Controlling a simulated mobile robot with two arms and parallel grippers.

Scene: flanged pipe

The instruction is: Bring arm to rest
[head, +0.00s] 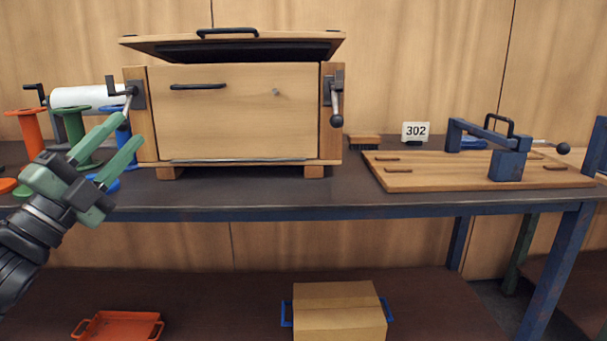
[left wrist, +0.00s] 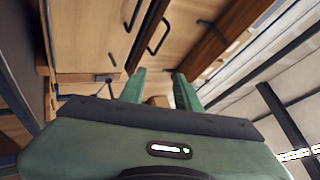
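My left gripper (head: 117,140) is at the left of the head view, in front of the left side of a wooden box (head: 235,112). Its two green fingers are spread apart with nothing between them. The fingers also show in the left wrist view (left wrist: 160,88), pointing toward wooden surfaces. The left fingertips overlap the box's left lever (head: 130,93) in the picture; I cannot tell whether they touch. My right gripper is in neither view.
The box has a raised lid (head: 235,44). Green, orange and blue spools (head: 30,135) stand at the left. A wooden board (head: 430,172) with a blue clamp (head: 507,164) lies right. An orange tray (head: 118,326) and a cardboard box (head: 338,312) sit below.

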